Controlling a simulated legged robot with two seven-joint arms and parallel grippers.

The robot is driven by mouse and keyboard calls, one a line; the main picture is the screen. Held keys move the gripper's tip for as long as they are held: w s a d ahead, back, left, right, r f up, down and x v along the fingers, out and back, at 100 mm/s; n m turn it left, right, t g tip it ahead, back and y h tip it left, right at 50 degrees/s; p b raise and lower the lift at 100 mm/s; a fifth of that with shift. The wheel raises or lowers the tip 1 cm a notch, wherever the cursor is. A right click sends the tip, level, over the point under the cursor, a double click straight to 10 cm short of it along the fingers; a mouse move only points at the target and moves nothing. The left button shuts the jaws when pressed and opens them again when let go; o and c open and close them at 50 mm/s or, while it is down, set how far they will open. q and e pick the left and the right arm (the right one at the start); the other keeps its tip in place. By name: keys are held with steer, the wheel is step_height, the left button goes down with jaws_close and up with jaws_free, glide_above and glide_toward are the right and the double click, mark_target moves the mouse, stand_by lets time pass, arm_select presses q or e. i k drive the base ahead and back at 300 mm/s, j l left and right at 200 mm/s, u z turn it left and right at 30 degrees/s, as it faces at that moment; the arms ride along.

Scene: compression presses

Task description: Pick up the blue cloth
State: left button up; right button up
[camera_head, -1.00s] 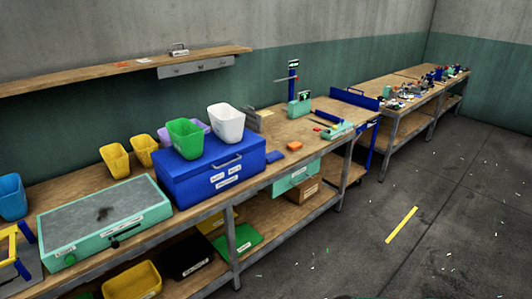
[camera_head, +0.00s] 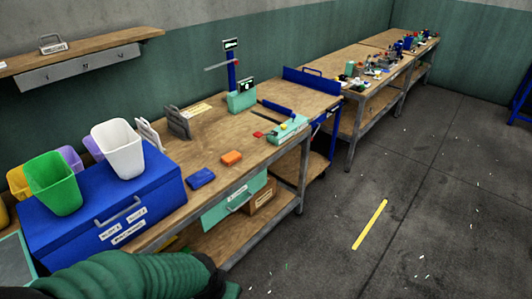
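A small folded blue cloth (camera_head: 201,178) lies flat on the wooden workbench, to the right of a large blue toolbox. An orange cloth-like piece (camera_head: 231,158) lies just beyond it to the right, apart from it. Nothing touches the blue cloth from above. A green ribbed arm of mine comes in at the bottom left, below and in front of the toolbox. Its fingers do not show. My other gripper does not show either.
The blue toolbox (camera_head: 105,205) carries a green bin (camera_head: 53,185) and a white bin (camera_head: 119,149). A teal press (camera_head: 241,97) stands at the back of the workbench (camera_head: 220,134). Bare wood surrounds the cloth's right side. Open floor (camera_head: 335,255) lies at right.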

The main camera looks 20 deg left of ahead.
mark_target(197, 181)
steer(key=i+l, duration=0.15)
steer(key=i, duration=0.6)
steer(key=i+l, duration=0.1)
steer(key=i, duration=0.6)
steer(key=i+u, duration=0.2)
steer(key=u, duration=0.2)
steer(key=i+l+u, duration=0.15)
steer(key=u, duration=0.3)
steer(key=i+l+u, duration=0.15)
steer(key=u, duration=0.25)
steer(key=i+l+u, duration=0.1)
steer(key=l+u, duration=0.3)
steer(key=i+l+u, duration=0.1)
steer(key=u, duration=0.35)
steer(key=i+l+u, duration=0.1)
steer(key=u, duration=0.4)
steer(key=i+l+u, duration=0.1)
steer(key=l+u, duration=0.2)
steer(key=u, duration=0.2)
steer(key=l+u, duration=0.25)
steer(key=u, duration=0.25)
steer(key=l+u, duration=0.25)
steer(key=u, duration=0.25)
steer(key=l+u, duration=0.25)
steer(key=u, duration=0.25)
